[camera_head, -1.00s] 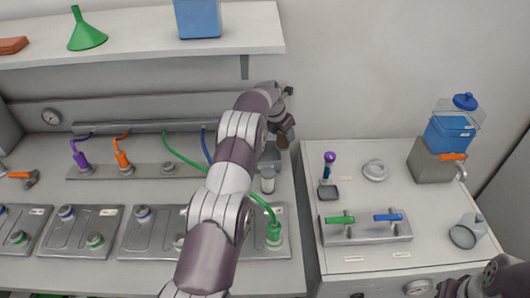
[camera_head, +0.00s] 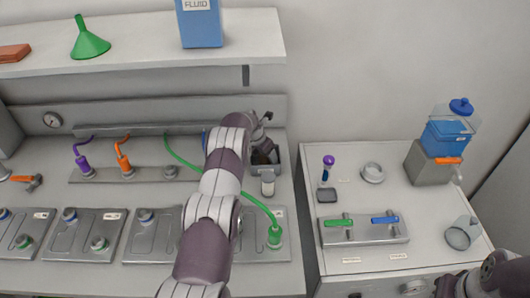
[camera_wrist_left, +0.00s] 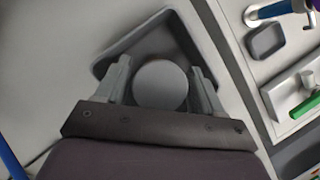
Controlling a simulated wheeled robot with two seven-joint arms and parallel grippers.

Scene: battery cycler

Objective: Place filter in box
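The box (camera_head: 282,158) is a dark grey open tray on the left bench against the back wall. My left gripper (camera_head: 262,143) is over it, pointing down, with a brownish part that seems to be the filter (camera_head: 262,157) below it. In the left wrist view the filter shows as a round grey disc (camera_wrist_left: 160,85) between the two fingers, which seem to touch its sides. The box (camera_wrist_left: 150,40) lies behind it; whether the filter rests on its floor is hidden. My right gripper (camera_head: 448,285) is at the bottom right, partly cut off; its finger opening is unclear.
A small white-topped jar (camera_head: 268,183) stands just in front of the box. A green cable (camera_head: 200,172) runs past my left arm to a green connector (camera_head: 275,236). A shelf (camera_head: 130,52) overhangs the bench. The right bench (camera_head: 400,190) holds valves and a blue container.

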